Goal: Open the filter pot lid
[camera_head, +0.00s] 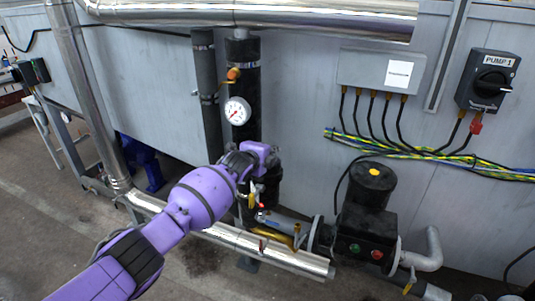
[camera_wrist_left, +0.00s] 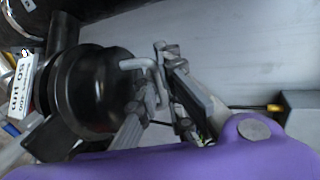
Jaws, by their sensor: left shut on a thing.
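The black, rounded filter pot (camera_wrist_left: 88,85) fills the left of the left wrist view, with its domed lid (camera_wrist_left: 108,92) facing my gripper. A grey metal handle (camera_wrist_left: 136,64) stands at the lid. My left gripper (camera_wrist_left: 156,85) is shut on this handle, with its fingers on either side. In the head view my purple left arm reaches in from the lower left, and the gripper (camera_head: 266,158) hides most of the pot. I cannot tell whether the lid is loose or seated. My right gripper is not in view.
A white pressure gauge (camera_head: 237,111) and an orange-handled valve (camera_head: 233,74) sit on the pipe above the gripper. A black pump (camera_head: 368,215) stands to the right. A silver pipe (camera_head: 265,252) runs low in front. Cables and a switch box (camera_head: 487,80) are on the right wall.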

